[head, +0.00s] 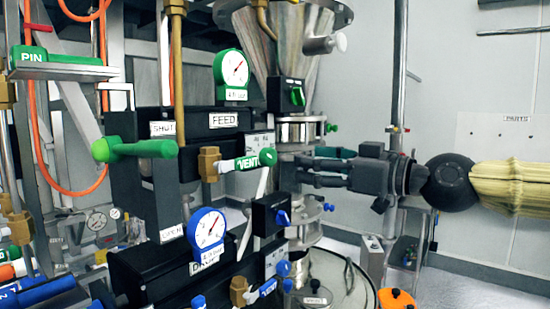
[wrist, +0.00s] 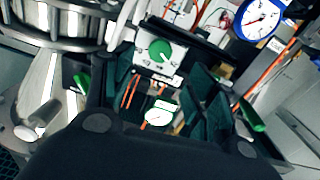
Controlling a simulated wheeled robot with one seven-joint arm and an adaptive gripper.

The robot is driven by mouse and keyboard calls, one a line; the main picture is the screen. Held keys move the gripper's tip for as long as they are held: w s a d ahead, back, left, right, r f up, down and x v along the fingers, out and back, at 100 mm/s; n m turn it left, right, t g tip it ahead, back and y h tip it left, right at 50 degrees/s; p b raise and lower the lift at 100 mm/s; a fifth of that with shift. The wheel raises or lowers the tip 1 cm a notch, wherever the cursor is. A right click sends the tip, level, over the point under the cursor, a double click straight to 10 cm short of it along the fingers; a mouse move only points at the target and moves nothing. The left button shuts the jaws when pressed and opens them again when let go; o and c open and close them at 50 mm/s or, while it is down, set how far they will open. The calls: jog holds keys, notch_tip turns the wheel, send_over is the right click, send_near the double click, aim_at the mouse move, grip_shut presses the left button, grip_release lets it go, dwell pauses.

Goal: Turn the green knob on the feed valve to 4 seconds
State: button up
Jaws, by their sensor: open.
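The black feed valve body (head: 222,122), labelled FEED, is in the middle of the head view. In the wrist view a round green knob (wrist: 160,50) with a pale pointer mark sits on a whitish plate, ahead of my fingers. Its setting is too small to read. In the head view a green knob (head: 297,96) shows on a small black box above my gripper; I cannot tell whether it is the same knob. My gripper (head: 300,170) is open, reaching in from the right with its fingers pointing left, and nothing is seen between them.
A green-rimmed gauge (head: 231,71) stands above the feed valve and a green VENT lever (head: 256,160) below it. The blue-rimmed gauge (head: 205,229) and black DROP valve are lower. A metal hopper (head: 285,40) rises behind. Free room lies to the right, beyond my arm.

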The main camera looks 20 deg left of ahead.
aim_at(272, 160)
jog(key=p+x, duration=0.4)
jog(key=x, duration=0.6)
jog(key=shift+a+f+p, duration=0.15)
jog(key=shift+p, duration=0.15)
jog(key=shift+c, duration=0.4)
jog(key=c, duration=1)
